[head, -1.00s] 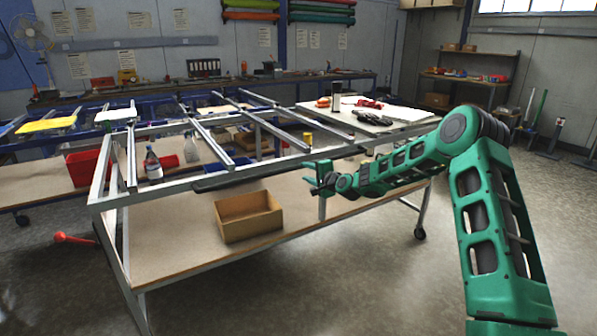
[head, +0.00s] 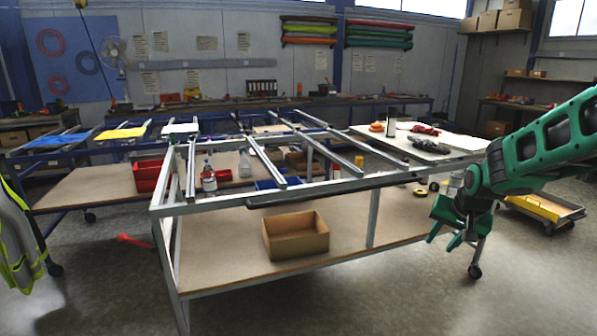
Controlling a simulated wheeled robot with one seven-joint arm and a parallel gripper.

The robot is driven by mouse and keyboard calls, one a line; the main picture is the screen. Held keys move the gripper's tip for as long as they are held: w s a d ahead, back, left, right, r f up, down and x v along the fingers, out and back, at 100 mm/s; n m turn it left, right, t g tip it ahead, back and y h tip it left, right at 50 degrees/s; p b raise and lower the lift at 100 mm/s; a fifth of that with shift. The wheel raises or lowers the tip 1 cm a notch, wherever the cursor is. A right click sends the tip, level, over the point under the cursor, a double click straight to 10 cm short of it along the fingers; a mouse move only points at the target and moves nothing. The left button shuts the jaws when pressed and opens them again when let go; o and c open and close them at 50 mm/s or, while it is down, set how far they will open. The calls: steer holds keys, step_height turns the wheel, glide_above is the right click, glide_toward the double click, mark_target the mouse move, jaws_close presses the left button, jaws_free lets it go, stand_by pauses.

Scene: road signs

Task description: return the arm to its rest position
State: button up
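My arm comes in from the right edge in the head view, green with dark joints, bent downward at its wrist. My gripper (head: 441,240) hangs at the right, in front of the right end of the workbench frame (head: 338,184). Its fingers point down and to the left and look spread apart. I see nothing between them. No sign is in the gripper. The gripper looks clear of the bench, but its exact distance from the edge cannot be told.
A cardboard box (head: 296,238) sits on the bench's lower shelf. Bottles (head: 208,180) and a red bin (head: 150,176) stand behind. A yellow-topped cart (head: 541,208) is at the right. A hi-vis vest (head: 17,245) hangs at the left. The floor in front is clear.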

steer(key=s+d+r+g, duration=0.1)
steer(key=s+d, duration=0.1)
steer(key=s, duration=0.7)
steer(key=s+d+r+g+h, duration=0.1)
steer(key=s+d+g, duration=0.1)
steer(key=s, duration=0.8)
steer(key=shift+r, duration=0.15)
steer(key=s+g, duration=0.1)
steer(key=s, duration=0.5)
steer(key=s+a+y, duration=0.1)
steer(key=s, duration=0.5)
steer(key=s+f+g, duration=0.1)
steer(key=s, duration=0.5)
steer(key=shift+s+a+g, duration=0.1)
steer(key=shift+a+g, duration=0.2)
steer(key=shift+a, duration=0.05)
steer(key=c, duration=0.4)
steer(key=shift+s+y, duration=0.2)
steer(key=shift+y, duration=0.1)
jaws_close()
